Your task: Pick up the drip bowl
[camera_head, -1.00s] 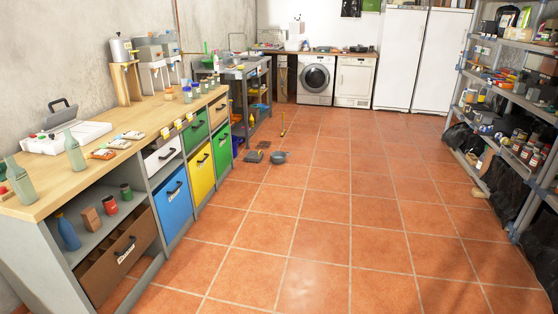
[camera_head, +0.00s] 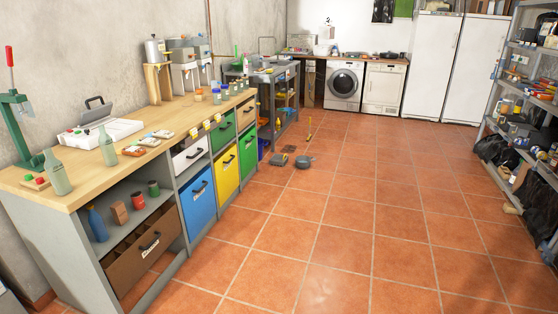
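A small grey round bowl (camera_head: 304,162), which looks like the drip bowl, sits on the tiled floor in the middle distance. It is beyond the end of the wooden-topped workbench, and small at this range. A dark flat scoop-like object (camera_head: 278,159) lies on the floor just left of it. Neither of my grippers shows in the head view.
The wooden-topped workbench (camera_head: 130,150) with coloured drawers runs along the left. A grey metal shelf (camera_head: 520,110) with black bags stands at the right. The red tile floor (camera_head: 340,240) between them is clear.

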